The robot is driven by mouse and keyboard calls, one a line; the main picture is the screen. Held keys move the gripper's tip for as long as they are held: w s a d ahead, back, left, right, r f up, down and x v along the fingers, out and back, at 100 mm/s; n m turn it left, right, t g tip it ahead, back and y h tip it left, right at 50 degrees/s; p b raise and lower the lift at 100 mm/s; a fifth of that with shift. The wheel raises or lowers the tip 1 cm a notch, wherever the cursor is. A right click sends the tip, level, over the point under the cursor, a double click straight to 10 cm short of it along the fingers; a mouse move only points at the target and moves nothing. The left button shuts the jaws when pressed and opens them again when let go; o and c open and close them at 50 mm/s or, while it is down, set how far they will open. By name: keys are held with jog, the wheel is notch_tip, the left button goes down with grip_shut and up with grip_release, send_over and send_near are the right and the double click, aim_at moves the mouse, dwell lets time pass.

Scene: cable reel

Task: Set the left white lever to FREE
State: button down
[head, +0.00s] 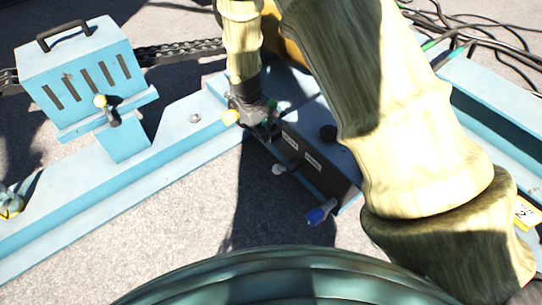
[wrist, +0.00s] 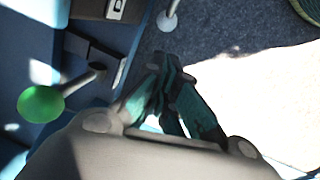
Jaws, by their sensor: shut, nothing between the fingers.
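A white-knobbed lever (head: 279,169) sticks out from the front of a dark control box (head: 322,172), under the left of two small labels. Its white knob also shows at the top of the wrist view (wrist: 167,22), beyond my fingertips and apart from them. I cannot read the labels or the lever's setting. My gripper (head: 262,130) is at the left end of the box, partly in shadow. In the wrist view its teal fingers (wrist: 172,90) are shut with nothing between them. A green-knobbed lever (wrist: 40,103) is to the left of my fingers.
A blue-knobbed lever (head: 318,214) is at the box's right end. A blue slotted housing (head: 80,75) with a handle stands at left on the blue frame (head: 120,190). Cables (head: 470,30) lie at upper right.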

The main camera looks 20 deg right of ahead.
aim_at(283, 169)
jog(key=shift+s+d+f+b, duration=0.55)
jog(key=shift+f+b, duration=0.4)
jog(key=shift+f, duration=1.1)
jog(key=shift+s+d+f+b, duration=0.5)
jog(key=shift+f+b, duration=0.45)
jog(key=shift+f, duration=1.15)
jog(key=shift+s+d+f+b, duration=0.5)
jog(key=shift+f+b, duration=0.45)
jog(key=shift+f, duration=1.1)
jog(key=shift+d+p, duration=0.2)
jog(key=shift+p, duration=0.25)
